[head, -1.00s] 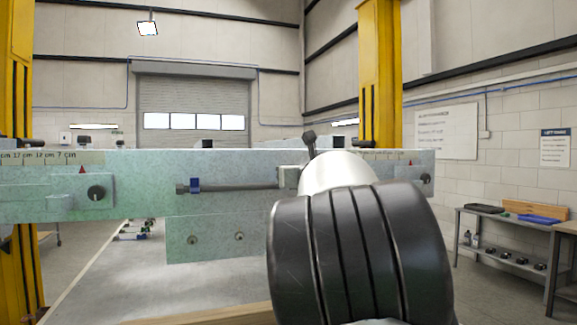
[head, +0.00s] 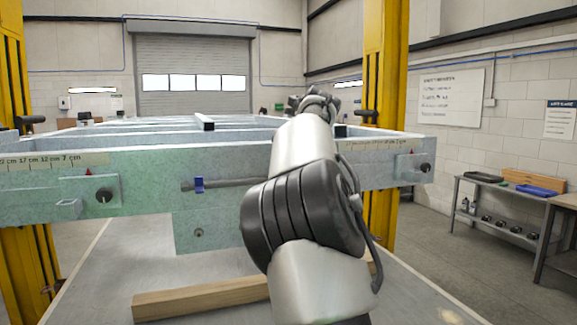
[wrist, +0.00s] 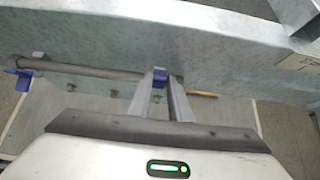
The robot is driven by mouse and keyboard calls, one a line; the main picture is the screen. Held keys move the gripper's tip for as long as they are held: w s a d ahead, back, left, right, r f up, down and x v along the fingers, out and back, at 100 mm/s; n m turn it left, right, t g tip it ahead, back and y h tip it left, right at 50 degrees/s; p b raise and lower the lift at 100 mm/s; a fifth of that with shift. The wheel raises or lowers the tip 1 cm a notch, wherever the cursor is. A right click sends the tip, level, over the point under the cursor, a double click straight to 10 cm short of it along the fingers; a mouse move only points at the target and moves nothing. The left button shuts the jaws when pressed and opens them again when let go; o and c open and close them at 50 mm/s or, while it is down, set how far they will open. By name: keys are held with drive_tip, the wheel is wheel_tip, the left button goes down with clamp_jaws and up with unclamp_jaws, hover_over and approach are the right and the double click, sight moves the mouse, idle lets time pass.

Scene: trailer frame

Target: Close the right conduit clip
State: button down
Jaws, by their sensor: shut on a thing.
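The grey conduit rod (head: 235,183) runs level along the front of the pale green-grey trailer beam (head: 140,172). The left conduit clip (head: 199,184), blue, is around the rod near its left end; in the wrist view, a blue clip (wrist: 22,80) also shows at far left. My arm hides this clip and the gripper in the head view. Whether the clip is latched cannot be told.
A wooden bar (head: 200,298) lies below the beam. Yellow posts (head: 385,100) stand at either side. Beam plates with black knobs (head: 104,195) flank the rod. A workbench (head: 500,190) with a blue tray stands far right.

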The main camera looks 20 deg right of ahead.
drive_tip(key=shift+w+g, duration=0.25)
drive_tip(key=shift+g, duration=0.55)
drive_tip(key=c, duration=1.6)
unclamp_jaws()
drive_tip(key=shift+r, duration=0.1)
drive_tip(key=v, duration=1.7)
drive_tip(key=shift+s+r, duration=0.1)
drive_tip(key=shift+s, duration=0.1)
